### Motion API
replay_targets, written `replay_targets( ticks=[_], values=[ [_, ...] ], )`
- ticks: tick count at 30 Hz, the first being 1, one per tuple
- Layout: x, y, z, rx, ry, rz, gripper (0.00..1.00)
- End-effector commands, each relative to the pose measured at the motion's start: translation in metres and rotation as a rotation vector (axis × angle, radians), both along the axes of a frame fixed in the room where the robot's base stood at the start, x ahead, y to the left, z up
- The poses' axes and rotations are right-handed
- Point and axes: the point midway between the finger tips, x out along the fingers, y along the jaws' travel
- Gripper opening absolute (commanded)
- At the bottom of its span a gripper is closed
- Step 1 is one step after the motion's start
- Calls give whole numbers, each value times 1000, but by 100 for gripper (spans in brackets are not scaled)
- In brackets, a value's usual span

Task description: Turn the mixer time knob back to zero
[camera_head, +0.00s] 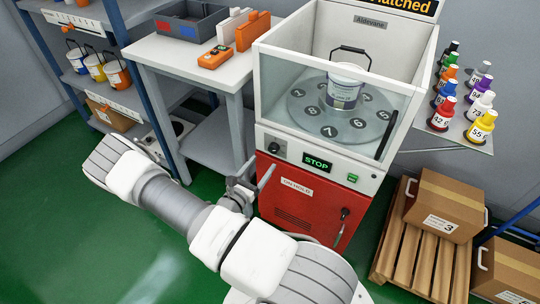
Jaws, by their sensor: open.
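The mixer (263,88) is a white cabinet with a clear front window and a red lower door. A dark round knob (276,148) sits on its front panel, left of a display (317,162) reading STOP. The knob's pointer and scale are too small to read. My gripper (252,179) is open, with nothing seen between its fingers. It is in front of the mixer's left side, below and left of the knob in the picture and apart from it. A white bucket (345,88) stands upright on the numbered turntable (298,108) inside.
A green button (353,177) is on the panel's right. The red door (293,208) has a handle. A grey table (170,58) stands left, holding a tray and orange items.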

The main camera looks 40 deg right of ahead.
Motion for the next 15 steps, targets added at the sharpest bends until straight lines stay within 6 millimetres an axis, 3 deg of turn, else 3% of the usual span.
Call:
replay_targets(
  ticks=[6, 15],
  values=[
    [15, -39, -1, -1, -1, -3, 75],
    [24, -59, 0, 0, -1, -1, 75]
  ],
)
